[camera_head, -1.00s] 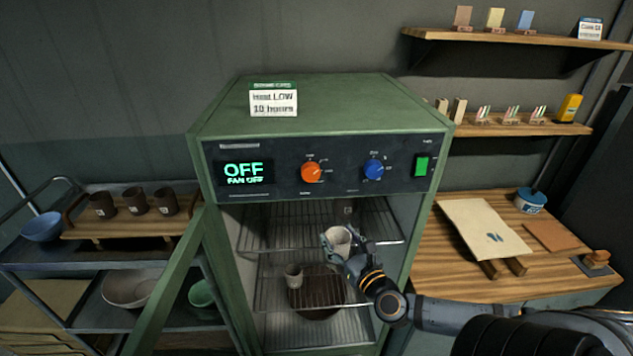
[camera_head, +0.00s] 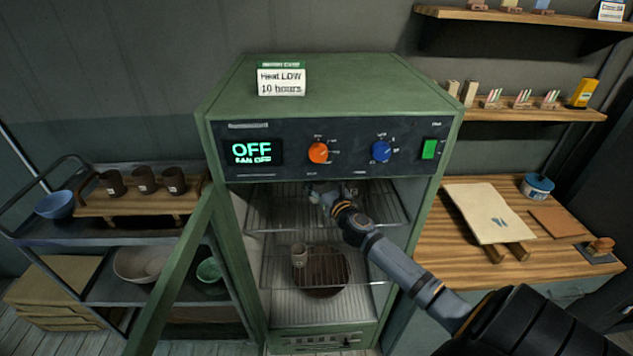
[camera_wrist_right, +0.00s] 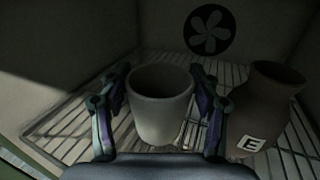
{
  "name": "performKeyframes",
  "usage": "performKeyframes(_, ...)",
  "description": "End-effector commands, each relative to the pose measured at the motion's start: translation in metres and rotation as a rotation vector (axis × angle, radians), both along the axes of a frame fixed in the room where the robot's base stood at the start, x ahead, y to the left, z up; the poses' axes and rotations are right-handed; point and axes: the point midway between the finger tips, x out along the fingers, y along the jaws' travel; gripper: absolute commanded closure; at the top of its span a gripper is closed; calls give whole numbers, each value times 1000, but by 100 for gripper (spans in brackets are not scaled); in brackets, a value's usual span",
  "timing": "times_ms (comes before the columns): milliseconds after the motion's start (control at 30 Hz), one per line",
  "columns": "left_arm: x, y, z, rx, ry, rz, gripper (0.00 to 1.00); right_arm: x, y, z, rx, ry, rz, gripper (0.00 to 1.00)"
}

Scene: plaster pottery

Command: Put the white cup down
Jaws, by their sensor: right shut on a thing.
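The white cup (camera_wrist_right: 160,112) is upright between the two fingers of my right gripper (camera_wrist_right: 161,98), which is shut on it. In the head view my right gripper (camera_head: 322,193) reaches into the open green cabinet at its upper wire rack (camera_head: 270,215); the cup is mostly hidden there. The wrist view shows the rack bars around the cup (camera_wrist_right: 60,125); I cannot tell whether its base touches them. A dark brown vessel marked E (camera_wrist_right: 262,105) stands right of the cup, close to the right finger. My left gripper is out of view.
The green cabinet (camera_head: 310,85) reads OFF. The open door (camera_head: 175,280) is on the left. A fan vent (camera_wrist_right: 209,30) is on the back wall. Rack left of the cup is bare.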

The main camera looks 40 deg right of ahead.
Motion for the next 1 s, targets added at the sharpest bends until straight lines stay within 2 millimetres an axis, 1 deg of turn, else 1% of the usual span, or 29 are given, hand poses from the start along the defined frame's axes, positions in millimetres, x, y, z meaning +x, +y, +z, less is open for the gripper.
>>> performKeyframes(33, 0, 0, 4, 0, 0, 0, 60, 6, -2, 3, 1, -1, -3, 80)
performKeyframes(100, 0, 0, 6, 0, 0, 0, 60, 12, -3, 2, -1, -1, -3, 80)
performKeyframes(333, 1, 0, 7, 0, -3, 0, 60, 19, -4, 1, -3, 0, -2, 80)
performKeyframes(400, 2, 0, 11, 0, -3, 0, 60, 26, -4, 1, 0, 0, -1, 80)
performKeyframes(600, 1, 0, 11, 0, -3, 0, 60, 24, -4, -18, -4, 3, 0, 80)
performKeyframes(667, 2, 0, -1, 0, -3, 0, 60, 24, -4, -34, -4, 3, 0, 80)
performKeyframes(700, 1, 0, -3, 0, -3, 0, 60, 24, -5, -37, -4, 2, 0, 80)
performKeyframes(1000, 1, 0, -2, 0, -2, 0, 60, 24, -5, -36, -3, 2, -1, 80)
